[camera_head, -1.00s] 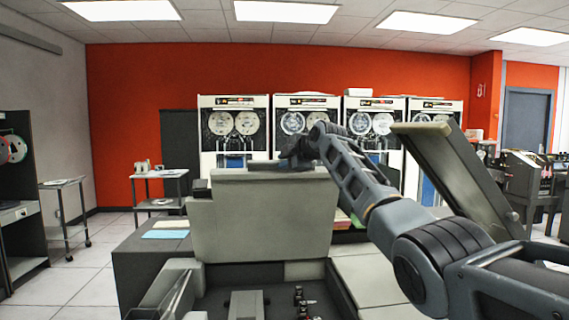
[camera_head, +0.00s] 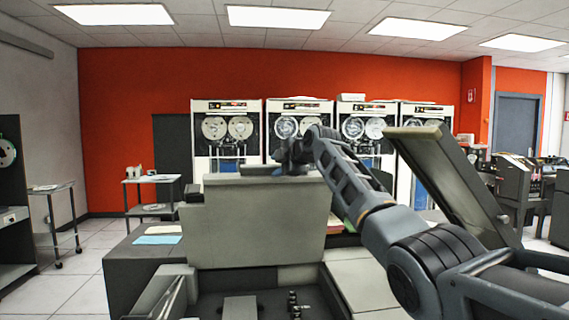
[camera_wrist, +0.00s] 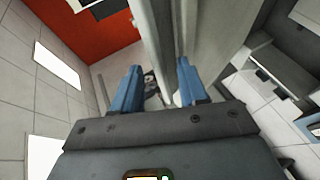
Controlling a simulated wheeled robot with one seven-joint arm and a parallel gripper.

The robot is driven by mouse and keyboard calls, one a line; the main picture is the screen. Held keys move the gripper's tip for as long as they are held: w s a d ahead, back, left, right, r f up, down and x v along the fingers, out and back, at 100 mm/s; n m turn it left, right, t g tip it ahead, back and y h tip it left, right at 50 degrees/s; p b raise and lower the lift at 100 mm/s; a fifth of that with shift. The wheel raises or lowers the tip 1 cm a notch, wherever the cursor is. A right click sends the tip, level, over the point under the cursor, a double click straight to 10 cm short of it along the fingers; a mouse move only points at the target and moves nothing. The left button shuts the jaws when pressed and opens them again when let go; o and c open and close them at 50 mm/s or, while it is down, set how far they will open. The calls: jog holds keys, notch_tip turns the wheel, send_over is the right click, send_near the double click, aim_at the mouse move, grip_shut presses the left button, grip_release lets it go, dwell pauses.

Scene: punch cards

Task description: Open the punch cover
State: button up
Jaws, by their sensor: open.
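A broad light grey panel of the punch machine stands upright and slightly tilted in the middle of the head view (camera_head: 255,225). I take it to be the punch cover, but cannot be sure. My gripper (camera_head: 293,160) is at the panel's top edge, towards its right end, partly hidden behind it. In the wrist view, my gripper's blue fingers (camera_wrist: 157,88) are apart, with a pale upright panel edge (camera_wrist: 158,40) seen beyond and between them. I cannot tell whether either finger touches it. A second raised panel, dark with a beige edge (camera_head: 455,180), leans at the right, partly behind my arm.
Below the upright panel is an open dark recess with small black parts (camera_head: 293,300). A dark desk top (camera_head: 150,255) with papers (camera_head: 158,239) lies left. A cart (camera_head: 153,180) and tape cabinets (camera_head: 225,135) stand behind.

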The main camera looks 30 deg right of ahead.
jog(key=b+v, duration=0.2)
jog(key=v, duration=0.5)
jog(key=shift+s, duration=0.1)
dwell(0.4)
